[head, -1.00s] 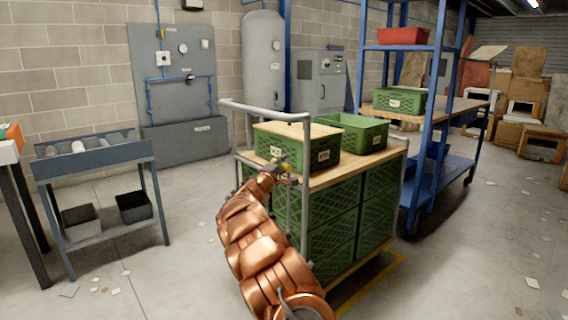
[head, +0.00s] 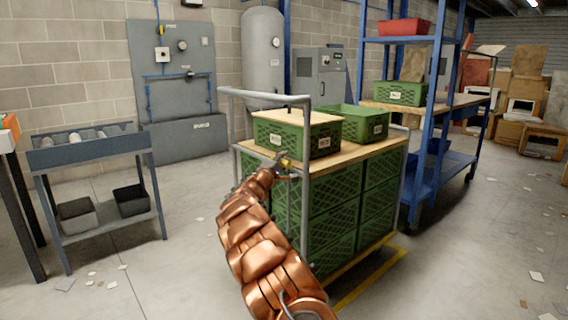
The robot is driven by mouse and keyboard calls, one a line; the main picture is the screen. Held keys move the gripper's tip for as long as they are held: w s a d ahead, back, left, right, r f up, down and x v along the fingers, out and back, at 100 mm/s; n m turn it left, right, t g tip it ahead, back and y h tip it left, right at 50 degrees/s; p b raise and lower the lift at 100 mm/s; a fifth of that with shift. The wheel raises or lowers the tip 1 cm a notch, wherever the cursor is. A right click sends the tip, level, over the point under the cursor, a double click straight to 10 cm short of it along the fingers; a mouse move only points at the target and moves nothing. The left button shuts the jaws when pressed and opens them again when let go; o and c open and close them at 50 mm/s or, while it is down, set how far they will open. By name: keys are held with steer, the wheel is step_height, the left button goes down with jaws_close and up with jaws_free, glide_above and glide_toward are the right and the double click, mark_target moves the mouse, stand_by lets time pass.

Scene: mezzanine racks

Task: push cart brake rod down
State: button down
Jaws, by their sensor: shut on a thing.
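The cart (head: 352,166) stands in the middle, with a wooden top, green crates inside and a grey tubular handle frame (head: 262,94) on its near left end. My gripper (head: 286,163) is at that end, beside the right upright of the frame and below its top bar. It is shut on a small part there, apparently the brake rod (head: 289,176), a short grey bar close to the upright. The jaws are small in the picture, and my copper-coloured arm hides the lower part of that end.
Two green crates (head: 297,140) stand on the cart top. A blue rack (head: 428,170) stands close behind on the right. A grey side table (head: 93,156) with dark bins is on the left. The floor between table and cart is free apart from scraps.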

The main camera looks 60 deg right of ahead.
steer(key=shift+f, duration=0.7)
steer(key=c, duration=1.1)
jaws_free()
steer(key=shift+o, duration=0.2)
steer(key=shift+r, duration=0.1)
steer(key=shift+r, duration=0.15)
steer(key=shift+a, duration=0.1)
steer(key=v, duration=1.1)
steer(key=shift+a, duration=0.4)
steer(key=shift+s, duration=0.15)
